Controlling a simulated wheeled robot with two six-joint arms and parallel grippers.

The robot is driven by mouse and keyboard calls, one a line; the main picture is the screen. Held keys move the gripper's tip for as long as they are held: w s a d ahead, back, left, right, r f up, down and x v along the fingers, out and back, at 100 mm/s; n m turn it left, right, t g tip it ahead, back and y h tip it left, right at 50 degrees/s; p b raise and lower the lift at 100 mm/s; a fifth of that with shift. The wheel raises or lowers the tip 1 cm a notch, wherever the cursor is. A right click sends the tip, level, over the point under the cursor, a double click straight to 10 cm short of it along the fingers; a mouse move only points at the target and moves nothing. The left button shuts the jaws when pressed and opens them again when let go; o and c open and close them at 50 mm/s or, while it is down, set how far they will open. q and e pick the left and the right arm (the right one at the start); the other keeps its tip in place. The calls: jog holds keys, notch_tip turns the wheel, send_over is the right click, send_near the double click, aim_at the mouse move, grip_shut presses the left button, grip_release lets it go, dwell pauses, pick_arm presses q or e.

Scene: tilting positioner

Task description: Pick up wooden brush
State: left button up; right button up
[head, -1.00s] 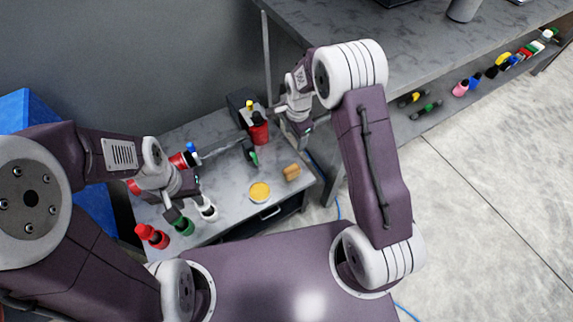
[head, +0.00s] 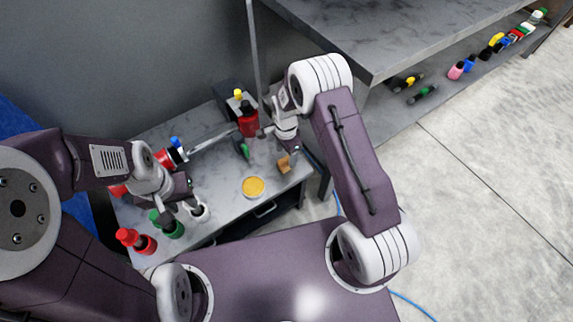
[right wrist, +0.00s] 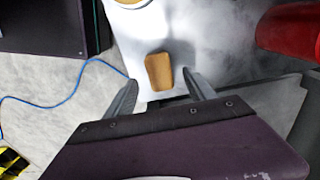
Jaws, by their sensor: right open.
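The wooden brush (head: 284,165) is a small brown block near the right edge of the low grey table (head: 225,225). It lies flat in the right wrist view (right wrist: 159,71), seen from above. My right gripper (head: 279,146) is open above the brush, and its arm partly covers that corner. In the right wrist view, the fingers of my right gripper (right wrist: 160,82) are spread wide with the brush framed between their tips; nothing is held. My left gripper (head: 180,212) hangs over the table's left part, near green and white bottles, with its fingers apart.
A round yellow-topped dish (head: 253,187) sits left of the brush. A red bottle (head: 248,122) and a green item (head: 243,149) stand behind. Red bottles (head: 135,240) stand at the left front. A larger grey bench (head: 390,35) rises at the right.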

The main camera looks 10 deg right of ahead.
aim_at(287, 161)
notch_tip(287, 161, down, 5)
jog(key=shift+d+b, duration=0.1)
jog(key=shift+b, duration=0.9)
jog(key=shift+r, duration=0.1)
jog(key=shift+c, duration=1.2)
grip_shut()
jog(key=shift+r+p, duration=1.2)
jog(key=shift+r, duration=1.15)
jog(key=s+d+r+p, duration=0.1)
jog(key=s+d+r, duration=0.1)
jog(key=d, duration=0.3)
jog(key=s+d+r+p, duration=0.2)
jog(key=d+r, duration=0.2)
jog(key=d, duration=0.1)
jog(key=shift+s+d+r, duration=0.2)
jog(key=shift+s+d, duration=0.15)
